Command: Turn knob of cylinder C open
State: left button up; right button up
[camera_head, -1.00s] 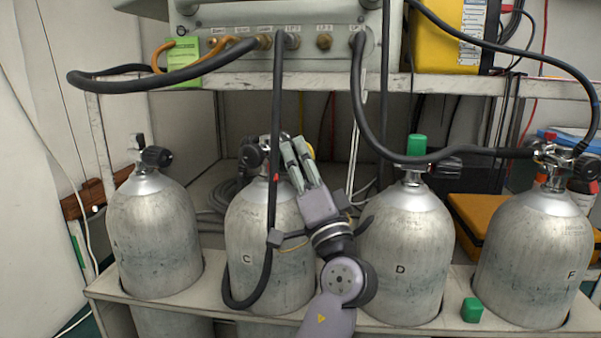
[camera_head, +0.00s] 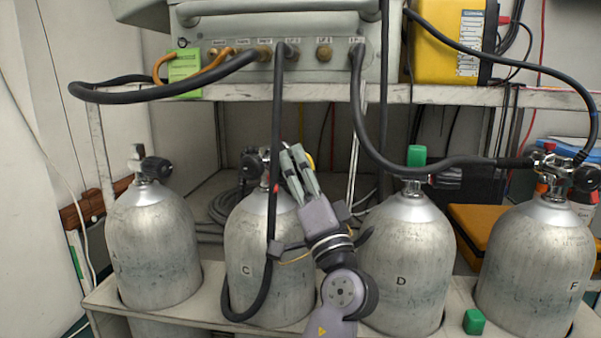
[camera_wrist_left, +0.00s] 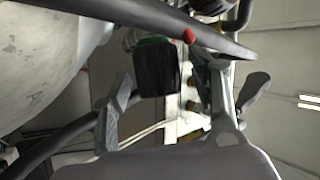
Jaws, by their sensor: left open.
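Cylinder C (camera_head: 246,295) is a grey metal tank marked "C", standing upright in the rack. Its dark valve top (camera_head: 250,158) shows left of the hose. My left gripper (camera_head: 299,172) is open beside the upper right of this valve, its fingers pointing up and hiding what lies behind them. In the left wrist view, a black knob with a green ring (camera_wrist_left: 157,70) appears between the spread fingers of the left gripper (camera_wrist_left: 170,100). It seems to be cylinder C's knob; I cannot tell whether the fingers touch it. My right gripper is not in view.
A black hose with a red mark (camera_head: 273,215) hangs in front of cylinder C and crosses the left wrist view (camera_wrist_left: 130,14). Cylinder D (camera_head: 400,300) stands close on the right. A shelf (camera_head: 230,95) with the air panel (camera_head: 215,60) is above.

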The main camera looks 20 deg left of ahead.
pick_arm(q)
jog(key=shift+s, duration=0.1)
jog(key=v, duration=0.7)
jog(key=shift+d+f, duration=0.1)
jog(key=shift+d, duration=0.1)
